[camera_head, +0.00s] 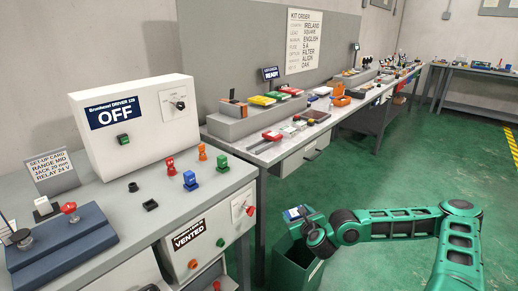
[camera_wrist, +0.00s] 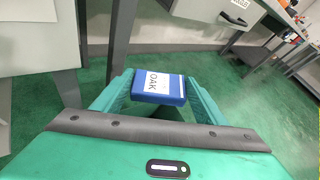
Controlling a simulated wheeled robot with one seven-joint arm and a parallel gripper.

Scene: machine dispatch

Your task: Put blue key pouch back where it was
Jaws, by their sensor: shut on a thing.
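The blue key pouch (camera_wrist: 172,88) is a flat blue piece with a white label reading OAK. My gripper (camera_wrist: 160,92) is shut on it, with a green finger on either side in the wrist view.
The near bench (camera_head: 120,213) carries an OFF unit (camera_head: 138,122) and several coloured plugs. A long bench (camera_head: 281,149) behind carries a grey rack (camera_head: 235,124), a READY sign (camera_head: 270,73) and many small items. A kit order card (camera_head: 304,42) hangs above. Floor (camera_head: 410,180) on the right is clear.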

